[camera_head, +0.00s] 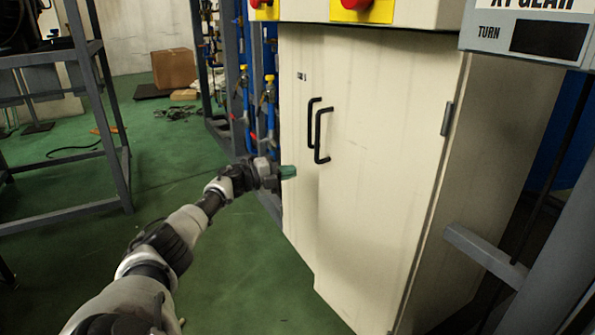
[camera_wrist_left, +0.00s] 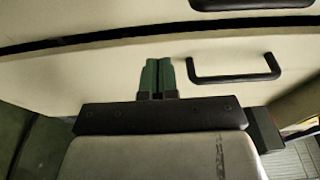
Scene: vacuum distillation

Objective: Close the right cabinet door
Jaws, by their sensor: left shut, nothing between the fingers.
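The cream cabinet has two doors with upright black handles. The right cabinet door (camera_head: 375,190) has its handle (camera_head: 320,137) at its left edge and a hinge at its right. Its lower corner seems to stand slightly forward of the left door (camera_head: 298,200). In the left wrist view a dark gap runs between the right door (camera_wrist_left: 110,14) and the left door (camera_wrist_left: 100,72). My left gripper (camera_head: 288,171) is shut and empty, low at the cabinet's left edge. Its green fingertips (camera_wrist_left: 157,75) are over the left door, beside the left handle (camera_wrist_left: 235,78); contact cannot be told.
A grey metal frame (camera_head: 125,165) stands at the left. Blue pipes with yellow valves (camera_head: 268,95) run beside the cabinet. Red buttons (camera_head: 355,3) sit above the doors. A grey beam (camera_head: 485,255) is at the right. The green floor (camera_head: 215,250) before the cabinet is clear.

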